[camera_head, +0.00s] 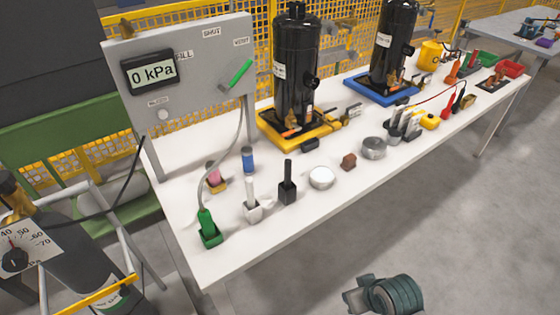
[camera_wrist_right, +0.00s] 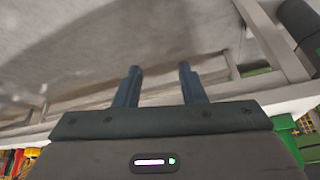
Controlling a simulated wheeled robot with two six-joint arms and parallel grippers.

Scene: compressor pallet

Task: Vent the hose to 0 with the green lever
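The green lever (camera_head: 237,74) is on the grey control panel (camera_head: 190,85). It tilts up and to the right, with its upper end just under the VENT label (camera_head: 241,42). The panel's display (camera_head: 151,72) reads 0 kPa. A grey hose (camera_head: 238,130) runs from the panel down to a green fitting (camera_head: 206,222) standing in a green holder on the table. My right gripper (camera_wrist_right: 158,85) shows in the right wrist view with its two fingers apart and nothing between them. No gripper touches the lever. My left gripper is not in view.
The white table (camera_head: 330,210) holds two black compressors (camera_head: 296,65) on yellow and blue trays, plus several small tools and fittings. A gas cylinder with a dial (camera_head: 15,258) stands at lower left. A yellow mesh fence is behind. The grey floor in front is mostly clear.

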